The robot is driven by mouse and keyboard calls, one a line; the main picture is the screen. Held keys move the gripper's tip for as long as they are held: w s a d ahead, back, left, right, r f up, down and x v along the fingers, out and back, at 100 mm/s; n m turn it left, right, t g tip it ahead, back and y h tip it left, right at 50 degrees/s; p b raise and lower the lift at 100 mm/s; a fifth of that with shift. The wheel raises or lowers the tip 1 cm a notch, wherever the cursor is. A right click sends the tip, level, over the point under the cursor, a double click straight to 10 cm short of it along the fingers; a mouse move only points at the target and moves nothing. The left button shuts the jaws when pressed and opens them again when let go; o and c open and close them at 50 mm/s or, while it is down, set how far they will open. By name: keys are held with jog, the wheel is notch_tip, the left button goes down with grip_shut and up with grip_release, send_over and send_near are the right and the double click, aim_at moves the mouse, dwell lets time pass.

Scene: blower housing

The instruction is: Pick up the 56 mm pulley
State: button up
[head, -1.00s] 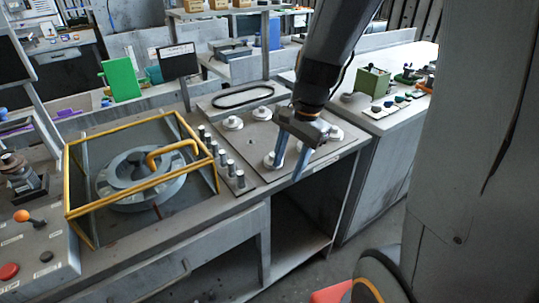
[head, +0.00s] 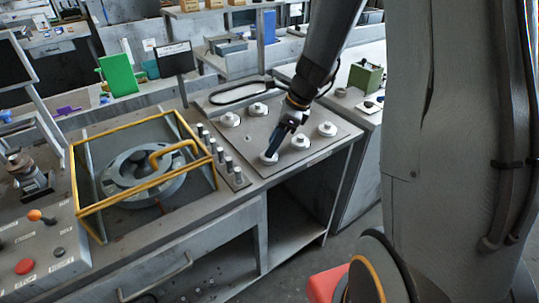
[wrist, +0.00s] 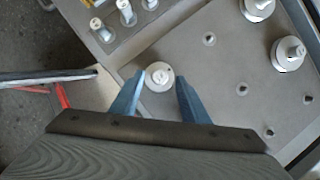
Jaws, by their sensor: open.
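Several pale grey stepped pulleys stand on a flat plate (head: 249,142) on the bench. My gripper (head: 272,150) is at the front-left pulley (head: 269,158) in the head view, its blue fingers pointing down. In the wrist view a small round pulley (wrist: 159,77) lies between the two open, spread fingers (wrist: 160,83), with a gap on each side. The other pulleys in the head view are at the left (head: 229,120), back (head: 258,110), right (head: 327,129) and middle (head: 300,142). No size marking is legible, so I cannot tell which is 56 mm.
A row of upright pins (head: 228,163) stands left of the plate. A yellow-framed guard (head: 134,198) surrounds a round housing (head: 143,176) further left. A black belt loop (head: 240,92) lies at the plate's back edge. Two pulleys (wrist: 288,52) stand right of my fingers in the wrist view.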

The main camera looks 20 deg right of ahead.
jog(key=shift+x, duration=1)
grip_shut()
notch_tip(320, 180, up, 15)
jog(key=p, duration=0.4)
dwell(0.3)
